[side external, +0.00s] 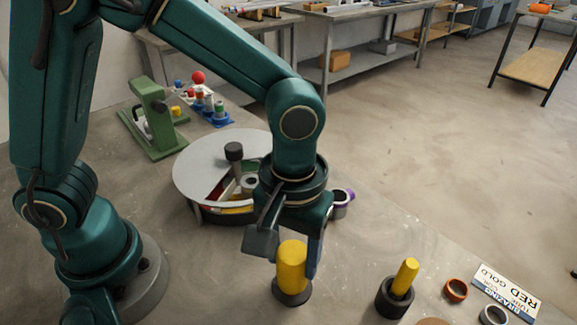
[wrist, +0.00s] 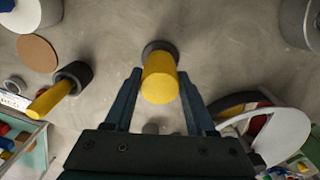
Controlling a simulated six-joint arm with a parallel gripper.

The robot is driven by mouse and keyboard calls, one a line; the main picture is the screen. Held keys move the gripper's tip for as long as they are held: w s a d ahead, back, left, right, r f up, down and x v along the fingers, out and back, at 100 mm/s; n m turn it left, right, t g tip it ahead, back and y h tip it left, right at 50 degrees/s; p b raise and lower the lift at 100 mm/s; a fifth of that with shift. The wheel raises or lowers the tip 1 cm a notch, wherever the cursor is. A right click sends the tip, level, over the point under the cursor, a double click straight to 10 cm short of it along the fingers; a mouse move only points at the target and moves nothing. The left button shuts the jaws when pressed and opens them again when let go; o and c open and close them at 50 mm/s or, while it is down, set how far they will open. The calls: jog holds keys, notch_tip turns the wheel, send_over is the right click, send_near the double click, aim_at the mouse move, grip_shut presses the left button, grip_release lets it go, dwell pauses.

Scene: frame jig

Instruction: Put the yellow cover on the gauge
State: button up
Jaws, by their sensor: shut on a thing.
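A yellow cylinder (side external: 292,264), which I take for the cover, stands upright between the fingers of my gripper (side external: 295,258). In the wrist view the yellow cylinder (wrist: 159,82) also lies between the two fingertips of my gripper (wrist: 160,74), which is shut on it. A dark round base (side external: 292,293) is at its lower end, and it also shows in the wrist view (wrist: 158,47). I cannot tell whether this base is the gauge or whether cylinder and base touch; anything inside the cylinder is hidden.
A thinner yellow rod (side external: 406,274) leans in a dark cup (side external: 393,299) to the right. Rings (side external: 455,290) and a white sign (side external: 507,292) lie beyond. A round grey-topped container (side external: 205,170) stands behind my gripper, with a green stand (side external: 155,120) farther back.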

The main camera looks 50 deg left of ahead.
jog(key=shift+f, duration=0.8)
jog(key=o, duration=1.6)
jog(key=shift+c, duration=0.2)
jog(key=shift+r, duration=0.15)
jog(key=shift+r, duration=0.6)
jog(key=shift+r, duration=3.5)
